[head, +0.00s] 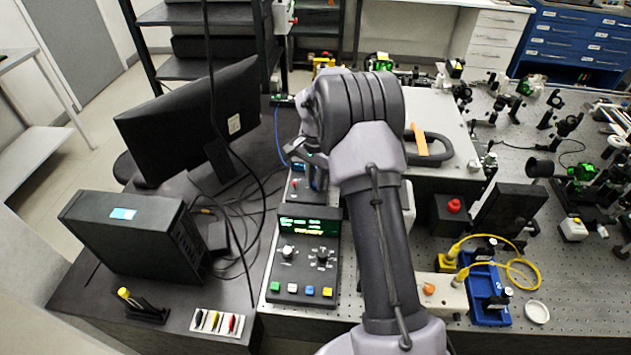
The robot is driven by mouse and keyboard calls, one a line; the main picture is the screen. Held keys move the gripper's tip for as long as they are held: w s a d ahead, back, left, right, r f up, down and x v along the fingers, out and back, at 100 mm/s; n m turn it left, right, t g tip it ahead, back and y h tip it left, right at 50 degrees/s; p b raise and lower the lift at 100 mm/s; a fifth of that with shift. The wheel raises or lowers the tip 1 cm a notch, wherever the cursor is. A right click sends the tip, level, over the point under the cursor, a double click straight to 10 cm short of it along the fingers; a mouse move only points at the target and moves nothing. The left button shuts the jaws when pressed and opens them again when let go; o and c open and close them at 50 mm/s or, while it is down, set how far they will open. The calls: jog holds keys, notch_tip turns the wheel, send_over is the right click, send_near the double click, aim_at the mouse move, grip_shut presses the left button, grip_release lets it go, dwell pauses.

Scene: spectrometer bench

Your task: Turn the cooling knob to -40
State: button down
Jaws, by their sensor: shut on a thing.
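My gripper (317,183) points down over the right part of this unit. It is shut on what appears to be the cooling knob, which the gripper and wrist hide. The knob's pointer and scale cannot be read from here.
The larger control box (304,265) in front has a green display, two knobs and coloured buttons. A monitor (190,120) and black computer case (130,235) stand left, with loose cables between. Optics, a red-button box (450,213) and a blue tray (487,292) crowd the right.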

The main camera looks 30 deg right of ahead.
aim_at(315, 183)
jog(key=m+b, duration=0.1)
jog(key=m, duration=0.4)
jog(key=shift+m, duration=0.4)
dwell(0.4)
jog(key=c, duration=1.3)
grip_release()
notch_tip(315, 183, up, 18)
jog(key=p, duration=0.4)
jog(key=shift+f, duration=0.25)
